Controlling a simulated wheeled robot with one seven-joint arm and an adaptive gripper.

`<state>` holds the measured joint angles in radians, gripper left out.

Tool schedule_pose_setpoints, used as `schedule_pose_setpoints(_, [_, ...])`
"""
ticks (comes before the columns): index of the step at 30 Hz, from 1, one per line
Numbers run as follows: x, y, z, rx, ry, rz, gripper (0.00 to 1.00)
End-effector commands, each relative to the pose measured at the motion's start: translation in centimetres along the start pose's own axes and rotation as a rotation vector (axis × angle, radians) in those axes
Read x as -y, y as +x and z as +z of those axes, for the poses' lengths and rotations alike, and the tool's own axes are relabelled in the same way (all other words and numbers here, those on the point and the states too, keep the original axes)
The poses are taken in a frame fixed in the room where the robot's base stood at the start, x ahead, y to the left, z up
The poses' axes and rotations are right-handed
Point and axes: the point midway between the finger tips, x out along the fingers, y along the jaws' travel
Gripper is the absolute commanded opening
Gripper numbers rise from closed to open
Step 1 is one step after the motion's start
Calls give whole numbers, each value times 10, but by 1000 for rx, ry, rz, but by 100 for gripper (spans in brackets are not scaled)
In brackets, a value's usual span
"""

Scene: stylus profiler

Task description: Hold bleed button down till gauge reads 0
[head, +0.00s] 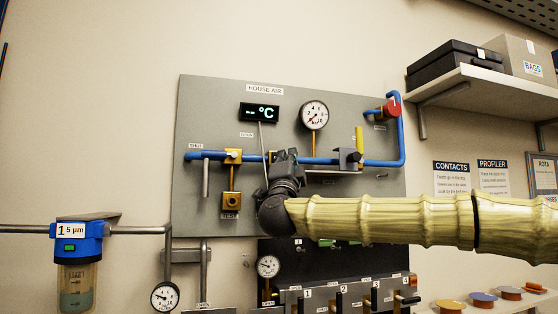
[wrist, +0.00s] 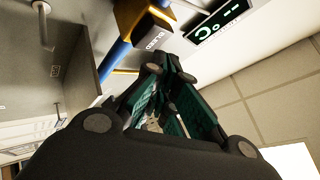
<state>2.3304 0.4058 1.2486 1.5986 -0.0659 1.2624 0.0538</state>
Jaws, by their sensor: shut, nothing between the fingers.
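The grey HOUSE AIR panel (head: 215,110) carries a round white gauge (head: 314,115) with a dark and reddish needle toward the lower left; its exact reading is too small to tell. No button clearly labelled bleed can be made out; it may be hidden behind my gripper. My gripper (head: 284,157) is shut and empty, in front of the blue pipe left of and below the gauge. In the wrist view, its closed fingers (wrist: 168,85) point toward a dark labelled block (wrist: 155,40) beside the pipe. I cannot tell whether they touch anything.
A blue pipe (head: 330,161) crosses the panel, with a brass TEST fitting (head: 231,201) below it. A red knob (head: 391,109) is at right. A °C display (head: 260,113) is above my gripper. A smaller gauge (head: 268,266) and numbered levers are below. A shelf (head: 465,85) juts out upper right.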

Motion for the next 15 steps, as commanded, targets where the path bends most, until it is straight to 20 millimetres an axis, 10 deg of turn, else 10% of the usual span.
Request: schedule_pose_setpoints(15, [11,-20,-12,0,1,-1,0])
